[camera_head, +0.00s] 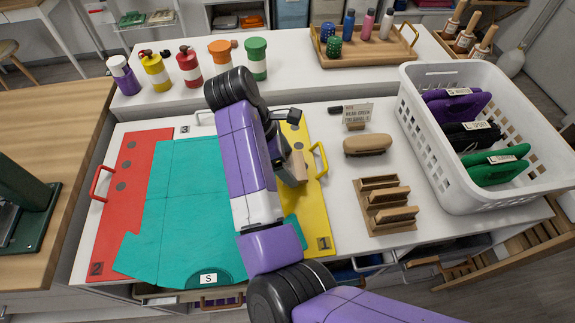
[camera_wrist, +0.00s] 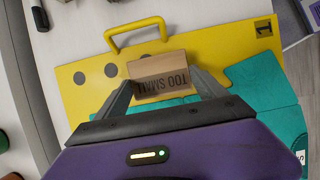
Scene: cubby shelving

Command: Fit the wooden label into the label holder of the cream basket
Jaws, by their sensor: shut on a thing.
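My gripper (camera_wrist: 162,92) is shut on a small wooden piece (camera_wrist: 162,76) with dark lettering reading "TOO SMALL", upside down in the wrist view. This may be the wooden label. Its tan end also shows beside my arm in the head view (camera_head: 298,168). It is over the yellow board (camera_wrist: 92,88); I cannot tell whether it touches it. A white slotted basket (camera_head: 428,128) stands at the right of the table with purple, black and green folded items in it. I cannot tell whether this is the cream basket. No label holder can be made out.
A teal shirt (camera_head: 188,205) lies across the red board (camera_head: 140,165) and yellow board. A wooden brush (camera_head: 367,144), a slotted wooden rack (camera_head: 385,205) and a small sign (camera_head: 356,115) stand left of the basket. Bottles and cups line the back shelf.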

